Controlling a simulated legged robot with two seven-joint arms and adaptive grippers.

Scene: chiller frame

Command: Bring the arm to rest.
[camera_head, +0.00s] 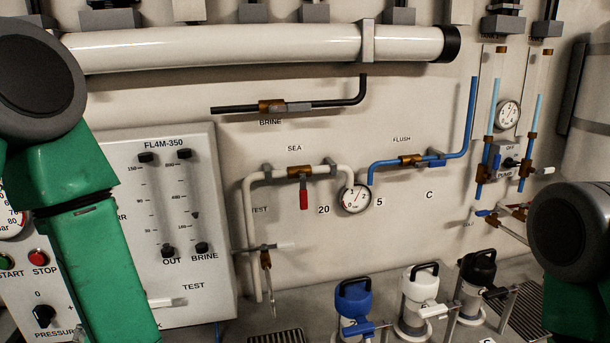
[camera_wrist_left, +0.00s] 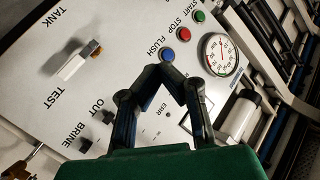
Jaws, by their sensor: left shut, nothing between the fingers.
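My left arm (camera_head: 95,250) comes in from the left in the head view, its green link hanging down in front of the control panel. Its gripper is out of the head view. In the left wrist view my left gripper (camera_wrist_left: 168,75) is shut and empty, its dark fingertips together in front of the panel face (camera_wrist_left: 130,45). Whether the fingertips touch the panel I cannot tell. My right arm (camera_head: 570,235) shows only as a dark joint and green link at the right edge; its gripper is out of view.
The panel (camera_head: 190,300) carries buttons, a knob (camera_head: 43,316) and flow tubes. The wrist view shows a white TEST lever (camera_wrist_left: 75,66) and a pressure gauge (camera_wrist_left: 220,54). Pipes and a red-handled valve (camera_head: 303,195) line the wall. Blue (camera_head: 353,302), white and black-topped canisters stand below.

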